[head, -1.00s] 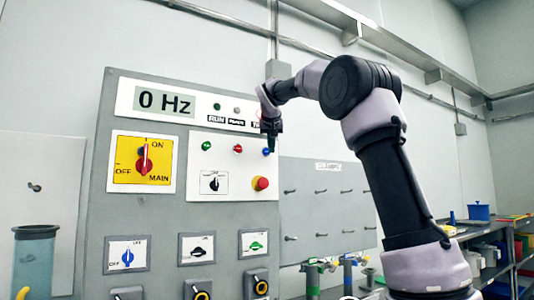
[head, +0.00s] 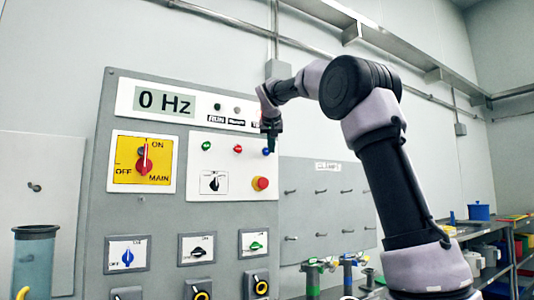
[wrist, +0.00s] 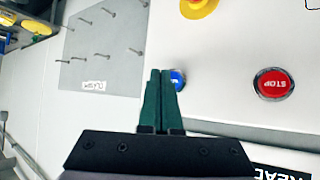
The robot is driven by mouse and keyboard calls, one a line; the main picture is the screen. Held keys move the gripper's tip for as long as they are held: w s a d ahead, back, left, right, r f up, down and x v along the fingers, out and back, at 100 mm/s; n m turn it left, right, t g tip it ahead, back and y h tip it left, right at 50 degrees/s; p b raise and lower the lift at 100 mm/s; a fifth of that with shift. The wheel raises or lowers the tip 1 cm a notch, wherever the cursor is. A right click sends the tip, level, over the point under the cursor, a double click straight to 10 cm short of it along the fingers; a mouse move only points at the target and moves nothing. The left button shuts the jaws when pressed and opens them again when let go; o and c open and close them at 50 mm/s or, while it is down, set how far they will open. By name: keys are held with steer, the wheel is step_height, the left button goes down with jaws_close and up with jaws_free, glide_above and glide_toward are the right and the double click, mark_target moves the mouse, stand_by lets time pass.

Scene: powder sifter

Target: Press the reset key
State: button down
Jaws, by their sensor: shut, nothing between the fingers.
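A small blue button (head: 265,151), likely the reset key, sits at the right end of the button row on the grey control panel (head: 180,225). In the wrist view the blue button (wrist: 178,76) is partly hidden by the right finger, and any label on it cannot be read. My gripper (head: 271,149) is at the panel's right edge by the blue button. In the wrist view its green fingers (wrist: 160,72) are together with nothing between them, and their tips overlap the button's left side. I cannot tell whether they touch it.
A red STOP button (wrist: 273,84) lies beside the blue one, with a green button (head: 206,146) farther left. A red and yellow emergency knob (head: 260,183) is below. The display (head: 166,102) reads 0 Hz. A pegboard (head: 325,205) is to the right.

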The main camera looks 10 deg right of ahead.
steer(key=shift+w+a, duration=0.15)
steer(key=shift+w, duration=0.25)
steer(key=shift+w+a, duration=0.15)
steer(key=shift+w, duration=0.25)
stand_by(0.8)
steer(key=shift+s, duration=0.1)
steer(key=shift+s+d, duration=0.25)
steer(key=shift+s, duration=0.45)
steer(key=s, duration=0.1)
steer(key=s+d, duration=0.1)
steer(key=s, duration=0.2)
steer(key=shift+s+d, duration=0.3)
steer(key=shift+s, duration=0.05)
stand_by(0.8)
